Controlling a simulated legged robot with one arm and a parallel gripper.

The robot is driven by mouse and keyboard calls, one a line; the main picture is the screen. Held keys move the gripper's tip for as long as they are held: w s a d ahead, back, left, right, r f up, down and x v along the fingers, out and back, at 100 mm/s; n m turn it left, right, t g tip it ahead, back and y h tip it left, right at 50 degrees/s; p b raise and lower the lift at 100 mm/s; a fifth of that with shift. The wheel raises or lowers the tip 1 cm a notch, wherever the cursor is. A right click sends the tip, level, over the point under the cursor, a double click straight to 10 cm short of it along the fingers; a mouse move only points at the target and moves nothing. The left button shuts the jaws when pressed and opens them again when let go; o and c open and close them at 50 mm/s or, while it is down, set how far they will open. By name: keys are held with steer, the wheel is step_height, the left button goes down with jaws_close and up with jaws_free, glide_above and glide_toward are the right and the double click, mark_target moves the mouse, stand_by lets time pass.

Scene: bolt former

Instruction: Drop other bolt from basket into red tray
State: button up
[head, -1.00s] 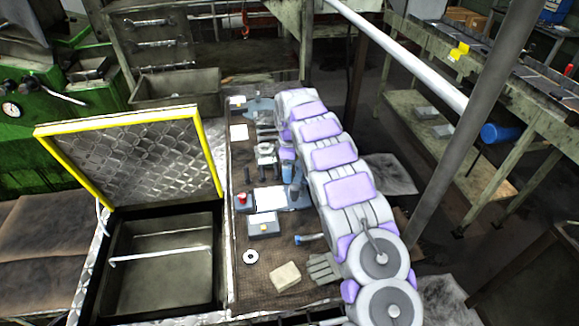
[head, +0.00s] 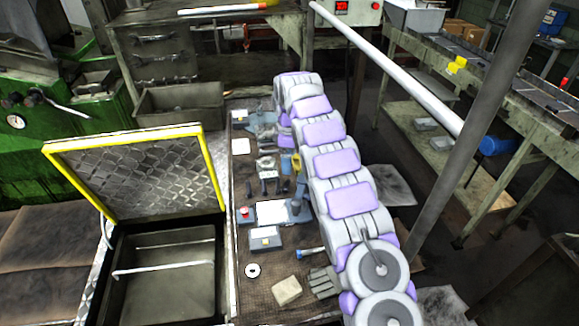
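My white and purple arm rises from the lower right along the right side of the workbench and bends over at its far end. A small purple part of it shows low beside that bend. My gripper's fingers are hidden behind the arm, so I cannot see whether they hold anything. I cannot make out a red tray or a clearly identifiable basket. A bolt-like piece with a blue head (head: 309,253) lies on the brown mat left of my arm. Small dark upright pegs (head: 264,185) stand farther back on the bench.
An open metal bin (head: 165,285) with a raised yellow-edged lid (head: 135,172) is at left. A grey box (head: 180,103) stands behind. A slanting post (head: 462,160) is right of my arm.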

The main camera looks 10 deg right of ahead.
steer(key=shift+r, duration=0.75)
